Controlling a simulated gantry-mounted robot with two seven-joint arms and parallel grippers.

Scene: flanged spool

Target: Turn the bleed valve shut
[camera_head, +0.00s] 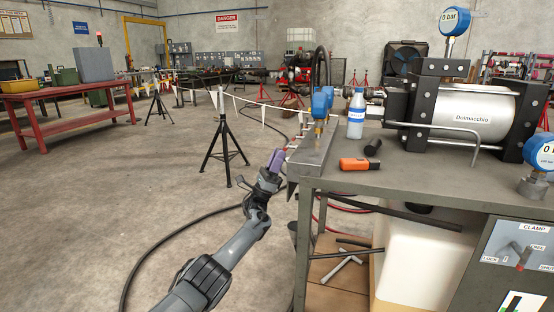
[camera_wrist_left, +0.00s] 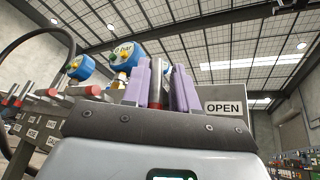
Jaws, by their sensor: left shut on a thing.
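My left gripper (camera_head: 276,160), with purple fingers, is at the left edge of the grey bench, beside the metal manifold block (camera_head: 313,152). In the left wrist view, the fingers (camera_wrist_left: 160,88) stand on either side of a slim grey and red valve handle (camera_wrist_left: 156,84) and are shut on it. An "OPEN" label (camera_wrist_left: 225,108) shows just right of the fingers. I take this handle to be the bleed valve; its own name label is not visible. The fingers and wrist hide its base. My right gripper is not in view.
Several red-tipped handles (camera_wrist_left: 22,92) stick out of the labelled manifold, left of the fingers. Blue gauges (camera_wrist_left: 124,52) stand behind. On the bench (camera_head: 440,175) are a bottle (camera_head: 356,115), an orange-and-black object (camera_head: 360,163) and a large cylinder (camera_head: 465,112). The floor left of my arm is open.

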